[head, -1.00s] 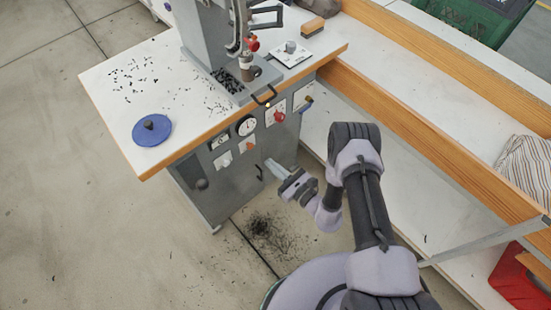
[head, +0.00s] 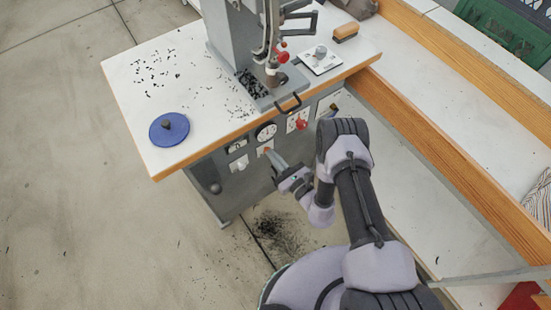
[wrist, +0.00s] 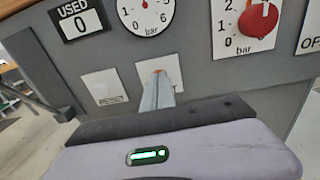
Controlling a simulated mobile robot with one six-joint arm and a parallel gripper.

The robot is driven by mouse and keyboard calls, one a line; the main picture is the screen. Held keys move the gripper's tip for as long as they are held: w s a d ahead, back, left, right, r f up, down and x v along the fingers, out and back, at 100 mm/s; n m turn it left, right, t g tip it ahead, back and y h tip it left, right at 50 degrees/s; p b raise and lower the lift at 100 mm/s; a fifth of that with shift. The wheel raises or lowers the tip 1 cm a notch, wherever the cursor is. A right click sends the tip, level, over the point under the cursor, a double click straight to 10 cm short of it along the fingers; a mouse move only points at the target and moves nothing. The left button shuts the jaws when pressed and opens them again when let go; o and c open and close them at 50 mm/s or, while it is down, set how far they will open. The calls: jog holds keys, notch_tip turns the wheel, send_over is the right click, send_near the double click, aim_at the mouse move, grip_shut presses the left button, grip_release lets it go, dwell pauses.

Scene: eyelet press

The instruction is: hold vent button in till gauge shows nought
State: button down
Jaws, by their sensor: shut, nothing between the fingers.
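My gripper (head: 272,156) is shut and empty, its narrow fingertips pointing at the grey press front. In the wrist view its fingertips (wrist: 159,80) lie over the orange button (wrist: 157,71) on a white plate below the gauge. They cover most of the button, so I cannot tell whether they touch it or press it in. The round gauge (wrist: 146,12), marked in bar, shows a red hub. Its top is cut off and I cannot read its needle. In the head view the gauge (head: 266,132) is too small to read.
A USED counter (wrist: 76,18) reading 0 is left of the gauge. A red knob (wrist: 258,20) on a bar scale is to the right. A white label plate (wrist: 104,87) is left of the button. The tabletop (head: 185,95) overhangs the panel. Black scraps lie on the floor.

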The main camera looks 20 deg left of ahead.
jog(key=shift+w+a+r, duration=0.2)
jog(key=shift+w+a, duration=0.2)
jog(key=shift+a, duration=0.05)
jog(key=shift+w+a, duration=0.1)
jog(key=shift+w, duration=0.05)
dwell(1.1)
dwell(1.3)
